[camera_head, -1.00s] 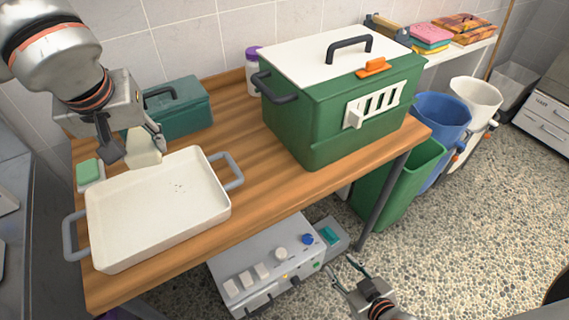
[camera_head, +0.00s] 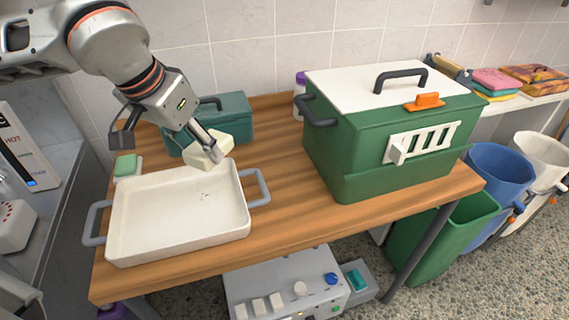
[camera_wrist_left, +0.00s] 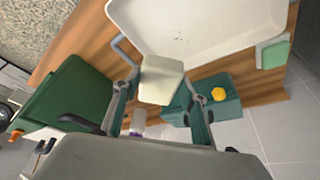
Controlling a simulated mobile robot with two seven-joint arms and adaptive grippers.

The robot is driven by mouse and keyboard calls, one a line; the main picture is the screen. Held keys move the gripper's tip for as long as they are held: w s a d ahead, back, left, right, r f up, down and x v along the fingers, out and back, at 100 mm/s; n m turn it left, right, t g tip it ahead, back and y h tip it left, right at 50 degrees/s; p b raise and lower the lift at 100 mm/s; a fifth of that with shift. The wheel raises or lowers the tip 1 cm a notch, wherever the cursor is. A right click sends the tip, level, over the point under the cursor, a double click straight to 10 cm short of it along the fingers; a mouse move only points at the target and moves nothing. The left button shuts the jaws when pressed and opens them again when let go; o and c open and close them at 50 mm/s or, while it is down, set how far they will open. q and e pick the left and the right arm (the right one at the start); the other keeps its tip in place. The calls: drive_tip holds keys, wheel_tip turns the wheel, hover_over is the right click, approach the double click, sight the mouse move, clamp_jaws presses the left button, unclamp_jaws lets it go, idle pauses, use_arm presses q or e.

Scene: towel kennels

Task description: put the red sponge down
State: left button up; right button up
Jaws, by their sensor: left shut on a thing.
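My left gripper (camera_head: 203,146) is shut on a pale cream block (camera_head: 215,149), held tilted above the far right corner of the white tray (camera_head: 135,247). In the left wrist view the cream block (camera_wrist_left: 161,80) sits between the two fingers (camera_wrist_left: 162,105), with the tray (camera_wrist_left: 240,25) beyond it. The held block looks cream, not red. I see no clearly red sponge. A green sponge (camera_head: 126,163) lies on a small white dish left of the tray. My right gripper is out of view.
A teal toolbox (camera_head: 237,118) stands behind the tray. A green box with a white lid (camera_head: 345,80) fills the table's right part. Bare wood (camera_head: 283,180) lies between box and tray. Pink and yellow folded items (camera_head: 497,80) lie on the far shelf.

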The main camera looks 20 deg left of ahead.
use_arm(q)
drive_tip(key=w+d, duration=0.9)
drive_tip(key=d, duration=0.4)
drive_tip(key=shift+f+b, duration=0.85)
drive_tip(key=shift+f, duration=3.1)
drive_tip(key=shift+f, duration=0.2)
drive_tip(key=o, duration=1)
drive_tip(key=shift+r, duration=0.1)
